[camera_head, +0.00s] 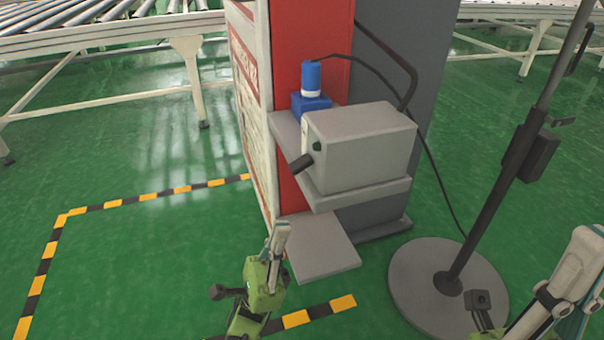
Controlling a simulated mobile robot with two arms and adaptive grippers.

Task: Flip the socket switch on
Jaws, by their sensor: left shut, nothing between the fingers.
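A blue socket box (311,103) sits on a grey shelf against the red panel, left of a grey box. A blue plug with a white band (311,80) stands upright on it, with a black cable leading off right. I cannot make out a switch lever on the socket. My left gripper (281,234) is at bottom centre, in front of and below the shelf in the picture, apart from the socket. Its pale fingers are together and empty. My right arm (560,300) is at the bottom right; its fingers cannot be told clearly.
The grey box (360,150) with a black knob stands on the shelf (370,193), which juts out. A pole on a round grey base (415,285) stands at right. Roller conveyors (110,30) are behind. Green floor is open at left, with striped tape (130,200).

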